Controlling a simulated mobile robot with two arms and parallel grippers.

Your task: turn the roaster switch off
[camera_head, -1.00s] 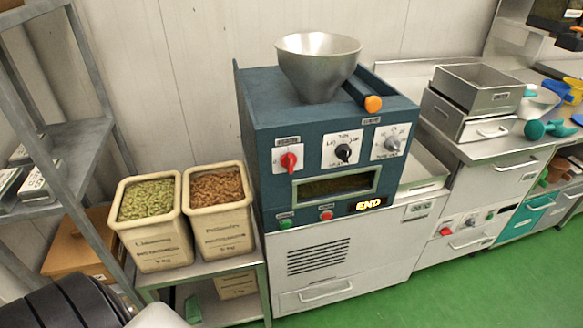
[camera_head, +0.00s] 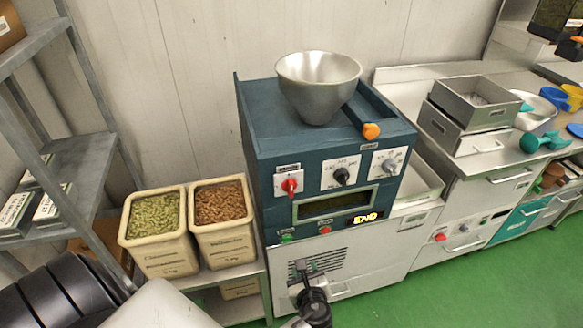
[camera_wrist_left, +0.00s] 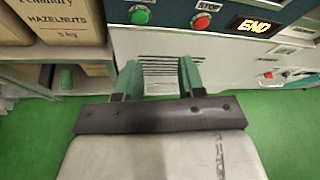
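The teal roaster (camera_head: 262,142) stands mid-view with a metal funnel on top and a lit END display (camera_head: 366,218). Its red rotary switch (camera_head: 290,185) is on a white plate at the panel's left. The plate's label is too small to read, so I cannot tell the switch's setting. My left gripper (camera_head: 303,270) is in front of the vent, below the switch and the green button (camera_head: 286,239). In the left wrist view, its two fingers (camera_wrist_left: 159,78) are apart with nothing between them; the switch is outside that view. My right gripper is not in view.
A black knob (camera_head: 342,176) and a grey knob (camera_head: 390,166) sit right of the red switch. A red button (camera_head: 324,230) is beside the green one. Two nut bins (camera_head: 165,255) (camera_head: 225,245) stand left of the roaster. An orange-ended handle (camera_head: 370,131) sticks out above the panel.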

